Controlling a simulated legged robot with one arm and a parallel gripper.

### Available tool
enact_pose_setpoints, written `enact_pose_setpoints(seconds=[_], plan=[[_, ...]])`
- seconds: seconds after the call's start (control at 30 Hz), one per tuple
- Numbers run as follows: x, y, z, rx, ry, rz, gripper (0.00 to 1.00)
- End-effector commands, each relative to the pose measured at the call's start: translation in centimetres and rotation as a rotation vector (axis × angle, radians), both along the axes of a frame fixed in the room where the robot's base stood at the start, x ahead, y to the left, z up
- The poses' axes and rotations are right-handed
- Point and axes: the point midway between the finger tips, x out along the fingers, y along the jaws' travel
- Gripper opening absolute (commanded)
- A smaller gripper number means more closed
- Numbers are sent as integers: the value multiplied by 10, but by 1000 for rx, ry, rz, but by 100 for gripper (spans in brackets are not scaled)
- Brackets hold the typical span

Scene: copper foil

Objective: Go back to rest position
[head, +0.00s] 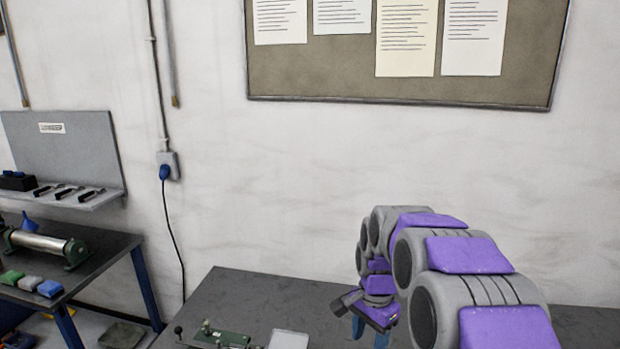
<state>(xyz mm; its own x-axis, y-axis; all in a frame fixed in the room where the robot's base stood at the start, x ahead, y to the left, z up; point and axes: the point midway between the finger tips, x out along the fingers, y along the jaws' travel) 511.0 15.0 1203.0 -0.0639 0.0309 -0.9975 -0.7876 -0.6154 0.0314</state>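My arm, grey with purple panels, reaches in from the lower right of the head view and bends down over the dark table (262,291). My gripper (368,330) is at the end of the arm, just above the table's lower part in the picture. Blue parts show below its dark grey and purple body. The fingertips are small and partly cut off by the lower edge, so I cannot see whether they are apart or closed, or whether anything is between them.
A green device (222,337) and a whitish block (289,340) sit on the table, left of my gripper. A second bench (100,262) with a metal roller (38,242) stands at the left. A pinboard (330,70) hangs on the wall. The space above the table's left half is free.

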Motion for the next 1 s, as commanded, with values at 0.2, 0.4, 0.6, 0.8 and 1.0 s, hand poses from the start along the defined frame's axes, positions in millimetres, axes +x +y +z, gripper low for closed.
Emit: enact_pose_setpoints(seconds=[0.2, 0.4, 0.6, 0.8, 1.0], plan=[[-67, -1, 15, 10, 13, 192, 54], [-129, -3, 20, 21, 26, 364, 54], [-193, -6, 18, 31, 40, 532, 54], [-256, -10, 7, 45, 55, 694, 54], [-310, -13, -8, 60, 66, 828, 54]])
